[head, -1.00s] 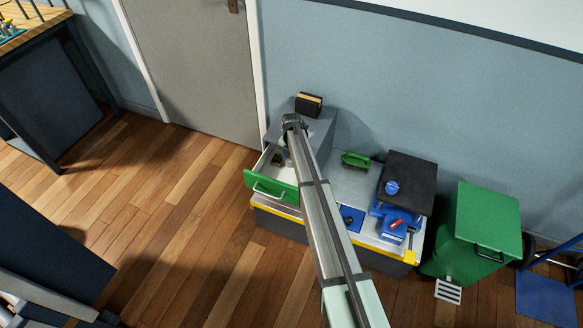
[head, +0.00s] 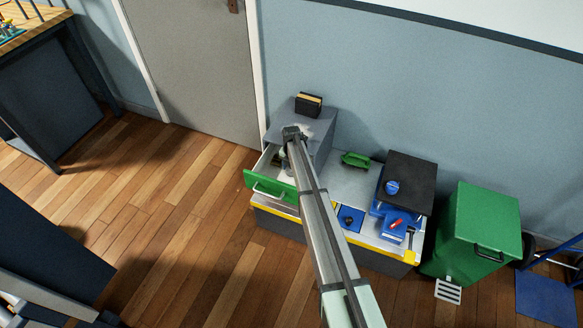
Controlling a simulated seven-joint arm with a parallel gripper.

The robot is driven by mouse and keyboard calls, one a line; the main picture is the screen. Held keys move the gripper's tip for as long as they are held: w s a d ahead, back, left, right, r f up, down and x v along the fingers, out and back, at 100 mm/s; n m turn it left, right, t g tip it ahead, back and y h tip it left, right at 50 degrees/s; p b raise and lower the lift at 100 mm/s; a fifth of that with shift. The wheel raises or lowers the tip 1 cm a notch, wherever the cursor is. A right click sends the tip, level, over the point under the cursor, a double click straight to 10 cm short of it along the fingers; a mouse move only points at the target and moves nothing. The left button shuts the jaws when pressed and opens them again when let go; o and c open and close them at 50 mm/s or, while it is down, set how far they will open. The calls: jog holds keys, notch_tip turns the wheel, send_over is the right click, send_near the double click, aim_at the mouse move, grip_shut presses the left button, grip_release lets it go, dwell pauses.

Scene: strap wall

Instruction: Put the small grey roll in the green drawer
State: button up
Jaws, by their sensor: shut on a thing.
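The green drawer (head: 270,186) is pulled open at the front left of the grey cabinet (head: 322,135), and its pale inside shows. My gripper (head: 284,154) is over the open drawer, at its back right part, pointing down. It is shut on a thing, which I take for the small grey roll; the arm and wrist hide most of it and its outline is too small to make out. I cannot tell whether it touches the drawer's bottom.
A black and yellow box (head: 309,104) stands on the cabinet. On the bench (head: 349,183) to the right are a green object (head: 356,159), a blue vise-like device (head: 393,222) and a dark block (head: 411,180). A green bin (head: 480,238) stands farther right.

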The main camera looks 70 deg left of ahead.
jog(key=shift+f, duration=0.1)
jog(key=o, duration=1)
notch_tip(320, 180, up, 12)
jog(key=shift+r, duration=0.15)
